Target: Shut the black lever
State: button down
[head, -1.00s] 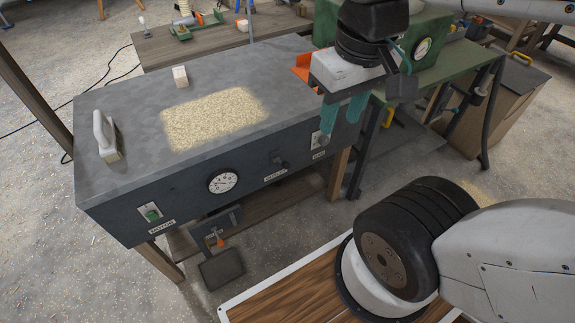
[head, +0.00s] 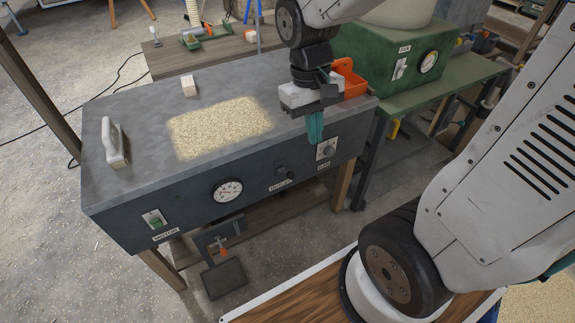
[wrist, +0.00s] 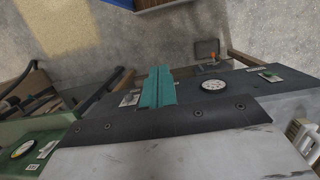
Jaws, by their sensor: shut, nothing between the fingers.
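The grey bench (head: 145,115) has a dark front panel. A small black lever (head: 284,173) sticks out of it above a label that seems to read OUTLET. To its right is a light plate with a small dark control (head: 325,150), labelled GAS. My gripper (head: 314,138) points down at the bench's front edge, above and between these two controls, its teal fingers together and empty. In the wrist view the fingers (wrist: 157,88) reach over the panel, with a light plate (wrist: 130,99) just left of them. The black lever is not clear there. I cannot tell whether the fingers touch anything.
A round gauge (head: 228,190) and a green MOTOR switch (head: 155,220) are further left on the panel. Sawdust (head: 215,128), a white block (head: 188,84) and a white-handled tool (head: 114,142) lie on top.

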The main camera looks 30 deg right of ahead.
jog(key=w+d+f, duration=0.1)
jog(key=w+f, duration=1.1)
jog(key=f, duration=0.1)
jog(key=t, duration=0.3)
send_over(287, 173)
jog(key=w+a, duration=0.1)
jog(key=f, duration=0.2)
jog(key=shift+w+a+r, duration=0.1)
jog(key=shift+a+r, duration=0.05)
jog(key=f, duration=0.4)
jog(key=d+f, duration=0.1)
jog(key=f, duration=0.3)
jog(key=s+f, duration=0.1)
jog(key=f, duration=0.3)
jog(key=shift+d+f, duration=0.15)
jog(key=shift+f, duration=0.2)
jog(key=shift+s+f, duration=0.15)
jog(key=shift+f, duration=0.2)
